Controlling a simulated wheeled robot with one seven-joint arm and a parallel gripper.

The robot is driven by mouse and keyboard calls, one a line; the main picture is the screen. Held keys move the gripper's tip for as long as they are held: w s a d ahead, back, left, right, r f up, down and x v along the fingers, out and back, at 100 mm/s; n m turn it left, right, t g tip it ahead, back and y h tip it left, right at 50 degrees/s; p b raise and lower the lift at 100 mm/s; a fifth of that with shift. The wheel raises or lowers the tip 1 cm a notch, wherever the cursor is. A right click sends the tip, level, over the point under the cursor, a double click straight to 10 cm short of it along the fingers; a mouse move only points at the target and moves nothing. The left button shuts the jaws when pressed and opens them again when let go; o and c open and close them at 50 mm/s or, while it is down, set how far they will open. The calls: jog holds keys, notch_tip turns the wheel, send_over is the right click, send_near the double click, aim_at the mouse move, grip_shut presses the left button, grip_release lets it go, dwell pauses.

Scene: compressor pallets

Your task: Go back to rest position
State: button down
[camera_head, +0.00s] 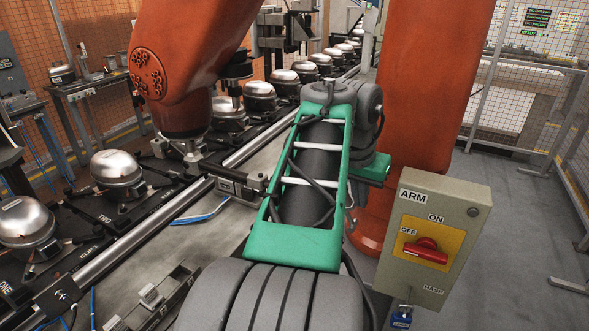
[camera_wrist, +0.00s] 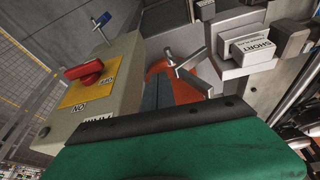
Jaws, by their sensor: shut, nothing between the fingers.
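My arm, with a green frame and dark grey joints, reaches forward from the bottom middle of the head view. My gripper is hidden there behind the arm's far end. In the wrist view, a green plate with a black edge strip fills the bottom. Past it, two dark fingers of my gripper (camera_wrist: 170,80) show partly, close together and empty, in front of an orange surface. Nothing is held.
A beige switch box (camera_head: 433,238) with a red knob (camera_head: 426,251) and a blue padlock (camera_head: 402,315) stands close to my arm's right; it also shows in the wrist view (camera_wrist: 60,135). Silver compressors (camera_head: 117,172) line the conveyor at left. Large orange robots (camera_head: 425,80) stand nearby.

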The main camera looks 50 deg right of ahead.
jog(key=w+a+f+n+t+y+p, duration=0.1)
jog(key=w+a+f+n, duration=0.3)
jog(key=w+a, duration=0.5)
jog(key=w+a+f+n+t, duration=0.1)
jog(key=w+a+f+n, duration=0.3)
jog(key=w+a, duration=0.55)
jog(key=a+f+n+y, duration=0.1)
jog(key=a+f+n, duration=0.2)
jog(key=a, duration=0.8)
jog(key=a+f+n+t+y, duration=0.1)
jog(key=a+f+n, duration=0.2)
jog(key=a+n, duration=0.3)
jog(key=a+p, duration=0.1)
jog(key=a, duration=0.3)
jog(key=shift+s+a+n+y, duration=0.15)
jog(key=shift+a+n+y, duration=0.15)
jog(key=shift+a+y, duration=0.1)
